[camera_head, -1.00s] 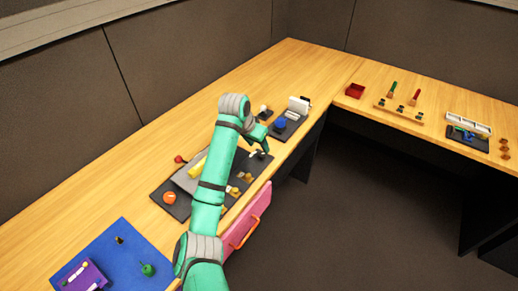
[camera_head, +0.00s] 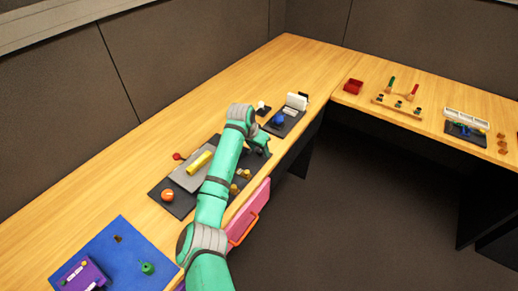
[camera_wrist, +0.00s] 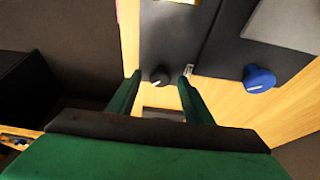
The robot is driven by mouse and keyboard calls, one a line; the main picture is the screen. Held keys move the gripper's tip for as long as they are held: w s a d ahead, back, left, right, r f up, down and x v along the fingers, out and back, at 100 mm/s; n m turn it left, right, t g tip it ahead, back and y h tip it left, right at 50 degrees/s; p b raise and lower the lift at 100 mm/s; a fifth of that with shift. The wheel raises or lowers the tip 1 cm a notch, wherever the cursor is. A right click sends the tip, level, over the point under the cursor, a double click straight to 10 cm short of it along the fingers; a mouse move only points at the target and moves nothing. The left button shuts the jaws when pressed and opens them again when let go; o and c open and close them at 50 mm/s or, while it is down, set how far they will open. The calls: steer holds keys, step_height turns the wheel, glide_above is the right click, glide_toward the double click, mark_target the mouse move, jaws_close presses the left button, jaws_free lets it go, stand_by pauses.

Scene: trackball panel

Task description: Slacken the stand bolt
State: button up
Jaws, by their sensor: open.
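A black knob-like piece (camera_wrist: 158,76) with a pale mark shows in the wrist view, at the edge of a dark panel (camera_wrist: 172,40). It may be the stand bolt, but I cannot tell for sure. My gripper (camera_wrist: 159,82) is open, with one green finger to each side of this piece. I cannot tell whether the fingers touch it. In the head view my gripper (camera_head: 263,150) is over the far right end of the dark panel (camera_head: 170,203) that bears the orange ball (camera_head: 167,196) and yellow bar (camera_head: 199,162). My arm hides part of that panel.
A blue knob (camera_head: 279,120) stands on a neighbouring dark panel just beyond my gripper; it also shows in the wrist view (camera_wrist: 258,77). A pink drawer front (camera_head: 249,211) with an orange handle lies below the table edge. A blue mat (camera_head: 115,255) is nearer.

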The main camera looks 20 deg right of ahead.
steer(key=shift+f, duration=0.1)
steer(key=shift+c, duration=0.5)
steer(key=c, duration=1)
steer(key=shift+o, duration=0.2)
steer(key=shift+d+n, duration=0.15)
steer(key=shift+n, duration=0.25)
steer(key=n, duration=0.1)
steer(key=n+t, duration=0.1)
steer(key=shift+s+d+n+y, duration=0.15)
steer(key=shift+n+y, duration=0.25)
steer(key=n+y, duration=0.1)
steer(key=n, duration=0.3)
steer(key=shift+d+n+t+y, duration=0.2)
steer(key=shift+n+t+y, duration=0.1)
steer(key=shift+y, duration=0.1)
steer(key=n+y, duration=0.1)
steer(key=n, duration=0.2)
steer(key=shift+d+n, duration=0.15)
steer(key=shift+n, duration=0.15)
steer(key=shift+d+n+y, duration=0.1)
steer(key=shift+n+y, duration=0.7)
steer(key=shift+n, duration=1)
